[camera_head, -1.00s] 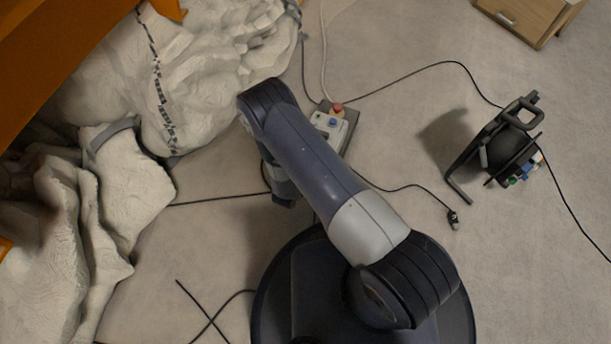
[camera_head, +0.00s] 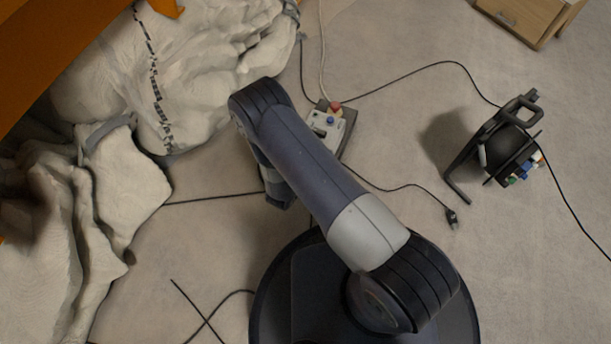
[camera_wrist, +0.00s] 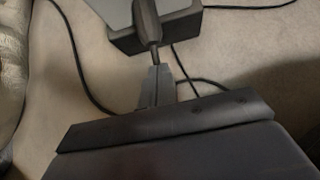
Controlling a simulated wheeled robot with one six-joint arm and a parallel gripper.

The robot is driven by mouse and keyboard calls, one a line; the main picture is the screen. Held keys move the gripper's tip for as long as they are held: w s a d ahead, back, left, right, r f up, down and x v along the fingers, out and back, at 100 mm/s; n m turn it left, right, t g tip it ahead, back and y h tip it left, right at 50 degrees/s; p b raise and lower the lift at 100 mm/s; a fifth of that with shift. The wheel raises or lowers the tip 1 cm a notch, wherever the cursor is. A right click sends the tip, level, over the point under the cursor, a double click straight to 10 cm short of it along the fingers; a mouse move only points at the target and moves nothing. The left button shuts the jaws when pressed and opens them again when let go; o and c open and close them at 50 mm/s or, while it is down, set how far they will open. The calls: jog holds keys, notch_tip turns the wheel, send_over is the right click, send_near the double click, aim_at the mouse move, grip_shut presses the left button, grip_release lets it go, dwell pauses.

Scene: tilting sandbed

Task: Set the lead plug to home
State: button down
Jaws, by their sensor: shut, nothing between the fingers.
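A small dark plug (camera_head: 452,217) lies on the floor at the end of a black cable, right of my arm in the head view. I take it to be the lead plug. The cable runs back toward a grey control box (camera_head: 328,122) with a red and a blue button. In the wrist view my gripper (camera_wrist: 157,72) is shut and empty, pointing at the box (camera_wrist: 125,40). A black connector or cable end (camera_wrist: 148,22) sits at the box just beyond the fingertips. I cannot tell whether they touch. In the head view my arm hides the gripper.
A black cable reel (camera_head: 508,150) with coloured sockets stands at the right. A wooden cabinet (camera_head: 530,15) is at the top right. Pale lumpy sheeting (camera_head: 200,75) and an orange frame (camera_head: 50,45) fill the left. Cables cross the floor. The floor around the plug is mostly clear.

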jog(key=p+v, duration=0.4)
jog(key=v, duration=0.7)
jog(key=shift+s+a+f, duration=0.2)
jog(key=shift+s+f, duration=0.1)
jog(key=shift+f, duration=0.15)
jog(key=w+r+b+x, duration=0.1)
jog(key=b+x, duration=0.1)
jog(key=x, duration=0.9)
jog(key=shift+w+d, duration=0.3)
jog(key=shift+d, duration=0.1)
jog(key=shift+f, duration=0.15)
